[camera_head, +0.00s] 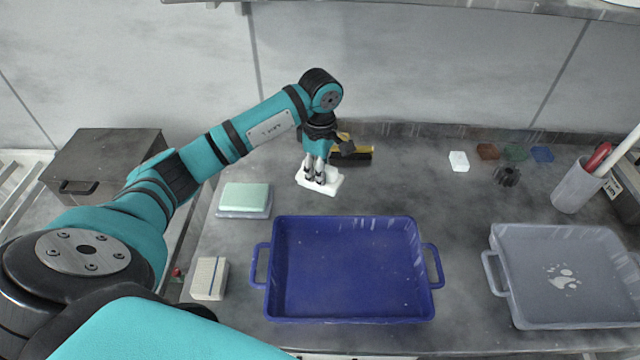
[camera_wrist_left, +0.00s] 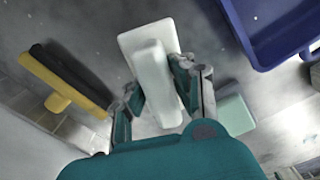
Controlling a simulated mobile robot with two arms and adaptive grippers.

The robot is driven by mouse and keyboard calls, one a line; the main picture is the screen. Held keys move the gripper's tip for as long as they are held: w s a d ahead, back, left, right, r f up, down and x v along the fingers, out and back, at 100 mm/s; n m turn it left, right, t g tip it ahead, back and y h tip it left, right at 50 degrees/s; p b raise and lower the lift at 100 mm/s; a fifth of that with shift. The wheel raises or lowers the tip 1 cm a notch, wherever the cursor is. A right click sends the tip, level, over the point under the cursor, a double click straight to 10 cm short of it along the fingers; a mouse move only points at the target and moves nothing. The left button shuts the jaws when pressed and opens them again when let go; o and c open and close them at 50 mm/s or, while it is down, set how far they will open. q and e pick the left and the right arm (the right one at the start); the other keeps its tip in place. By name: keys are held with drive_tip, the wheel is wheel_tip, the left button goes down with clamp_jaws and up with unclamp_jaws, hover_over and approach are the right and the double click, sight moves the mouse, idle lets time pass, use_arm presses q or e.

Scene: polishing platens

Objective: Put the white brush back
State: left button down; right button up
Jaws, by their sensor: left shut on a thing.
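The white brush (camera_head: 330,184) is at the back of the grey table, left of centre, just behind the blue tray. My left gripper (camera_head: 318,178) comes down on it from above and is shut on it. In the left wrist view, the white brush (camera_wrist_left: 150,50) shows a flat white block with a raised grip, and the fingers of my left gripper (camera_wrist_left: 160,100) hold the grip from both sides. The brush is on the table or very close above it; I cannot tell which. My right gripper is not in view.
A yellow and black brush (camera_head: 355,156) lies just right of my gripper. The blue tray (camera_head: 425,262) stands in front. A green sponge block (camera_head: 245,197) is at left, a striped block (camera_head: 209,279) nearer. A grey tray (camera_head: 510,290) and cup (camera_head: 575,188) are at right.

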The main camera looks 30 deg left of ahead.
use_arm(q)
wheel_tip(320, 180, down, 4)
drive_tip(key=shift+f, duration=0.1)
drive_tip(key=c, duration=1.1)
unclamp_jaws()
drive_tip(key=shift+f, duration=0.1)
drive_tip(key=shift+c, duration=0.2)
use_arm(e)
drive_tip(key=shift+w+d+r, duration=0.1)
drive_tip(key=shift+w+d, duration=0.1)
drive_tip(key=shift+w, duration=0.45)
use_arm(q)
drive_tip(key=shift+r, duration=0.35)
wheel_tip(320, 180, up, 10)
drive_tip(key=shift+w+r+b, duration=0.1)
drive_tip(key=shift+r+b, duration=0.15)
drive_tip(key=shift+b, duration=0.15)
drive_tip(key=shift+r, duration=0.6)
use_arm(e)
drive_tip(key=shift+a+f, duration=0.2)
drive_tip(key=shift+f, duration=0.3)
